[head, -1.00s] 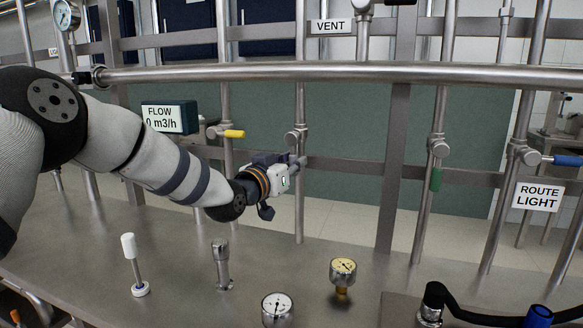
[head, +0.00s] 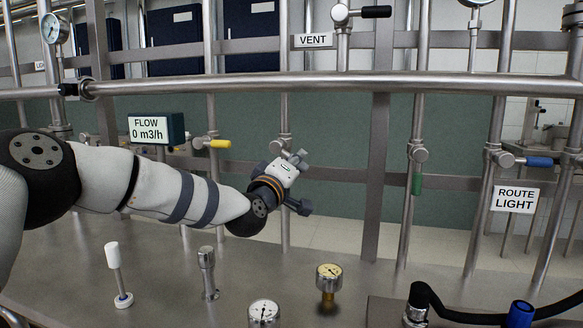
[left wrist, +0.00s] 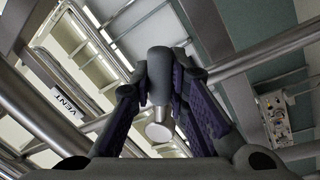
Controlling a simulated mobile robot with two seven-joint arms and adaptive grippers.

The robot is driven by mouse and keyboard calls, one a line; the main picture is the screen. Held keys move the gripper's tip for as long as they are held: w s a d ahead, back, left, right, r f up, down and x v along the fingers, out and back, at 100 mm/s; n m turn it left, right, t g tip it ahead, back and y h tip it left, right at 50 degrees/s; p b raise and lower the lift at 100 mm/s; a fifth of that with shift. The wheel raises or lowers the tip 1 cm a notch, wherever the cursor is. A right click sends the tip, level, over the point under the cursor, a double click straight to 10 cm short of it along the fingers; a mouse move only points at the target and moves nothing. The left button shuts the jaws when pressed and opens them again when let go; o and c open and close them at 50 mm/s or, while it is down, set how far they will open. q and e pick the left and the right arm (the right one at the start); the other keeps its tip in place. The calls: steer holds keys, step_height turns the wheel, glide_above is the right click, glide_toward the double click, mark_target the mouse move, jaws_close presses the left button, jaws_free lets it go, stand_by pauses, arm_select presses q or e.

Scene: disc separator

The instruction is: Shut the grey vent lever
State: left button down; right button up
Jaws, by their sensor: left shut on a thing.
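The grey vent lever (left wrist: 159,72) shows in the left wrist view as a thick grey grip between my left gripper's two dark padded fingers. A shiny round metal end (left wrist: 158,132) shows below it. My left gripper (left wrist: 162,80) is shut on this lever. In the head view my left gripper (head: 297,160) points up and to the right, close in front of a pipe valve (head: 283,143). There the gripper mostly hides the lever. The VENT sign (head: 312,41) hangs above the valve, and it also shows in the left wrist view (left wrist: 68,105). My right gripper is not in view.
A long horizontal rail (head: 330,84) crosses above the gripper. A yellow lever (head: 219,144) is to the left; a green lever (head: 416,183) and a blue lever (head: 540,161) are to the right.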

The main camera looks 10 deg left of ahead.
arm_select(q)
steer(key=n, duration=0.1)
steer(key=r+n, duration=0.1)
steer(key=n+y, duration=0.1)
steer(key=n, duration=0.1)
steer(key=shift+d+r+t, duration=0.25)
steer(key=shift+d+t, duration=0.05)
steer(key=shift+d, duration=0.1)
steer(key=shift+d+r+n+y, duration=0.1)
steer(key=shift+r+n+y, duration=0.25)
steer(key=shift+n, duration=0.65)
steer(key=shift+r+n+y, duration=0.15)
steer(key=shift+r+n, duration=0.3)
steer(key=shift+n, duration=0.55)
steer(key=shift+r, duration=0.1)
steer(key=c, duration=1.5)
jaws_free()
steer(key=shift+c, duration=0.2)
steer(key=s+f, duration=0.2)
steer(key=s, duration=1)
steer(key=shift+f, duration=0.2)
steer(key=shift+w, duration=0.1)
